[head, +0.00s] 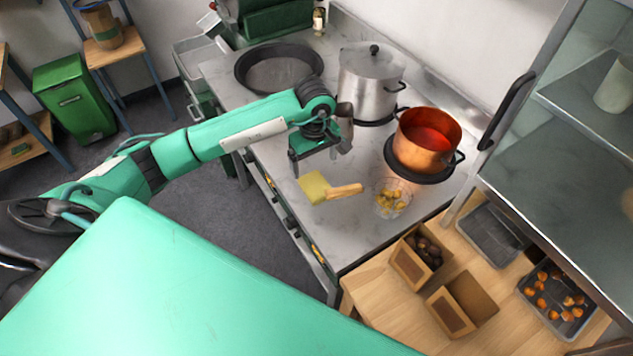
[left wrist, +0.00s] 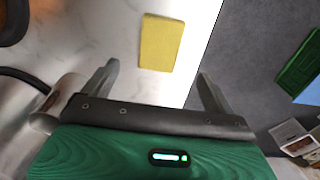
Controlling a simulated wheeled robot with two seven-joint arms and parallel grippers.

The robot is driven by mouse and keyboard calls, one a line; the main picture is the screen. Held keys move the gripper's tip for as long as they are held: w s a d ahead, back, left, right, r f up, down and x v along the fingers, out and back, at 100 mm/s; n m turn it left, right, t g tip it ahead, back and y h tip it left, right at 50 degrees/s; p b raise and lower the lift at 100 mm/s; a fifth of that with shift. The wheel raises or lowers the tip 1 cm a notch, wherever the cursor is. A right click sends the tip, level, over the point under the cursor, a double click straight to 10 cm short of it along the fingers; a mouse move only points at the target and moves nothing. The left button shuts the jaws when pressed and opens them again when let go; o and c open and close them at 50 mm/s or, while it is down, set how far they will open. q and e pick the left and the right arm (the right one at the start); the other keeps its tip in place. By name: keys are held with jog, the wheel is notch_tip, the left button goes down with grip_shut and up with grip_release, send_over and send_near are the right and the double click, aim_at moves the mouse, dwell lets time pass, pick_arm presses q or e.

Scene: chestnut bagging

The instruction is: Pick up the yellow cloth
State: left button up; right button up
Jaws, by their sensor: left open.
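The yellow cloth (head: 314,187) lies flat on the white marbled counter (head: 275,160), near its front edge. In the left wrist view the yellow cloth (left wrist: 161,42) lies ahead of the fingers, between their lines and apart from them. My left gripper (head: 294,172) is above the counter, just up and left of the cloth in the head view. Its two fingers are spread and empty in the left wrist view (left wrist: 158,85). My right gripper is not in view.
A wooden-handled item (head: 344,191) lies beside the cloth, near a glass bowl (head: 392,197) with yellow pieces. A copper pot (head: 427,139), a steel pot (head: 370,82) and a dark pan (head: 278,67) stand behind. Cardboard boxes (head: 463,303) and trays are at lower right.

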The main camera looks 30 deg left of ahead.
aim_at(316, 185)
pick_arm(q)
notch_tip(316, 185, down, 3)
jog(key=shift+w+r, duration=0.1)
jog(key=shift+d+f+p, duration=0.1)
jog(key=shift+f+p, duration=0.65)
notch_tip(316, 185, down, 4)
jog(key=shift+d+f+p, duration=0.1)
jog(key=shift+p, duration=1)
jog(key=shift+f, duration=0.25)
jog(key=c, duration=1.1)
jog(key=shift+o, duration=0.2)
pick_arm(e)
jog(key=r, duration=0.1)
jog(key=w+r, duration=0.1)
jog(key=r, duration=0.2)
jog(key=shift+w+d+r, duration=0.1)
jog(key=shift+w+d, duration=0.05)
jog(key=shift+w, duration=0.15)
